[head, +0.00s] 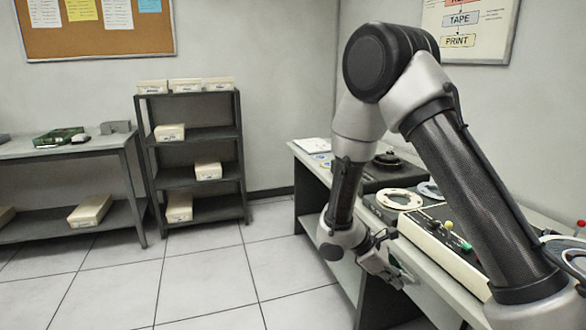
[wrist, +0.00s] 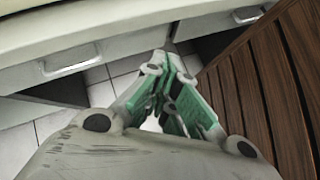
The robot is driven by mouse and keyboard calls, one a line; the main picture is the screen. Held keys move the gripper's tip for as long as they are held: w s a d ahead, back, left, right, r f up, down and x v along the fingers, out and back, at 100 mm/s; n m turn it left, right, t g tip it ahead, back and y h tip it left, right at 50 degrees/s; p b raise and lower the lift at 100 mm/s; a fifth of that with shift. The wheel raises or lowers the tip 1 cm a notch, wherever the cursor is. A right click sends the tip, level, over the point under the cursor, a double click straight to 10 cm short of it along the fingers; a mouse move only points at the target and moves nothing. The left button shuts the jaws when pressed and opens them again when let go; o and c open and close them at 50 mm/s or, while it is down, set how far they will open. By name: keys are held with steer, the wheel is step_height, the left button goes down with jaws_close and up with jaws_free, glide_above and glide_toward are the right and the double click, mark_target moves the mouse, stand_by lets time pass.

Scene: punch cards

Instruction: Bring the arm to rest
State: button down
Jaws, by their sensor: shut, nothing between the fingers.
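My gripper (head: 396,280) hangs low at the front edge of the desk (head: 327,180) on the right in the head view, with my arm bent high above it. In the wrist view my gripper (wrist: 172,62) has its green-lined fingers together at the tips, with nothing between them. Below it the wrist view shows pale floor tiles (wrist: 97,76) and drawer fronts with handles (wrist: 70,66).
The desk holds a cream console (head: 440,250) with coloured knobs, a white reel (head: 399,199) and a black device (head: 388,160). A grey shelf rack (head: 197,136) with cream boxes stands at the back wall. A side table (head: 100,147) is at left. The tiled floor between is clear.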

steer(key=s+d+r+m+t+y, duration=0.3)
steer(key=s+r+m, duration=0.4)
steer(key=r, duration=0.7)
steer(key=s+d+r+m+t+y, duration=0.3)
steer(key=s+d+r+m+y, duration=0.2)
steer(key=s+r, duration=0.6)
step_height(320, 180, up, 4)
steer(key=m+y, duration=0.1)
steer(key=m, duration=0.1)
steer(key=shift+f+m, duration=0.25)
steer(key=shift+m, duration=0.05)
